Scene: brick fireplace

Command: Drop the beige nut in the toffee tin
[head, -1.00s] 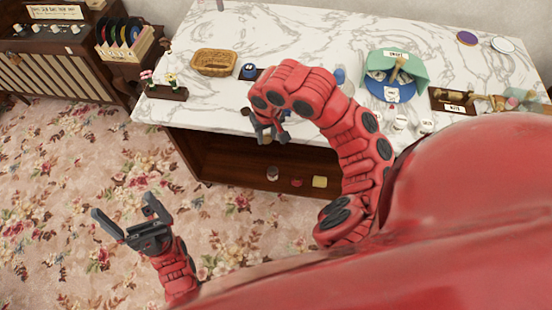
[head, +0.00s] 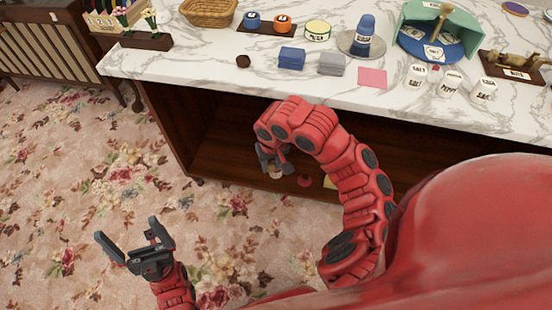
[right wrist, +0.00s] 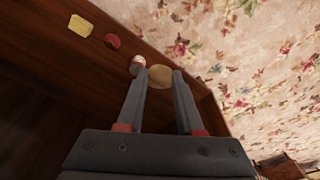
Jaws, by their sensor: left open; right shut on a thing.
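My right gripper (head: 270,166) is in front of the table's front edge, over the open shelf. In the right wrist view the gripper (right wrist: 160,76) is shut on a round, flat beige thing, the beige nut (right wrist: 161,76), held at its fingertips. The nut is hard to make out in the head view. My left gripper (head: 130,232) is open and empty over the carpet. I cannot read "toffee" on any tin. A lidded round tin (head: 317,31) with a label stands on the marble top; its word is too small to be sure of.
A red disc (head: 304,181) and yellow square (head: 328,183) lie on the lower shelf.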

